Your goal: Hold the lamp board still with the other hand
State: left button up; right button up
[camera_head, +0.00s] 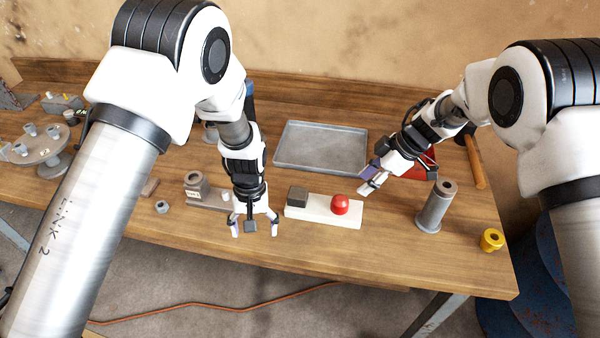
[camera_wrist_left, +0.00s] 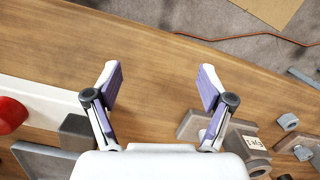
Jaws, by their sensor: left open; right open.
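The lamp board (camera_head: 323,213) is a white block lying on the wooden bench, with a red dome lamp (camera_head: 340,204) and a dark grey block (camera_head: 298,196) on top. My left gripper (camera_head: 255,228) is open and empty, pointing down just left of the board near the bench's front edge. In the left wrist view the board (camera_wrist_left: 50,98) shows at the left, outside the open fingers (camera_wrist_left: 158,78), with bare wood between them. My right gripper (camera_head: 369,181) is open, just right of and behind the lamp, apart from it as far as I can tell.
A grey fixture with a labelled socket (camera_head: 196,187) stands left of my left gripper. A metal tray (camera_head: 321,146) lies behind the board. A grey cylinder on a flange (camera_head: 436,207), a yellow ring part (camera_head: 491,240) and a hammer (camera_head: 475,163) are to the right. Bench in front is clear.

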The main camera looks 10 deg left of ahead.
aim_at(297, 194)
pick_arm(q)
jog(key=shift+m+t, duration=0.3)
jog(key=shift+m, duration=0.3)
jog(key=w+d, duration=0.1)
jog(key=w, duration=0.1)
jog(key=w+d+r, duration=0.2)
jog(key=w, duration=0.1)
jog(key=shift+w+r, duration=0.15)
jog(key=shift+w, duration=0.2)
jog(key=w+d+r+m, duration=0.1)
jog(key=w+d+r, duration=0.1)
jog(key=w+d+r+m+t, duration=0.1)
jog(key=w+d+r, duration=0.2)
jog(key=shift+w+r, duration=0.1)
jog(key=shift+w, duration=0.25)
jog(key=shift+w+d, duration=0.1)
jog(key=shift+w, duration=0.05)
notch_tip(297, 194, down, 8)
jog(key=shift+w+r, duration=0.1)
jog(key=shift+w, duration=0.05)
jog(key=c, duration=1.5)
jog(key=o, duration=0.6)
jog(key=c, duration=0.6)
jog(key=shift+c, duration=0.2)
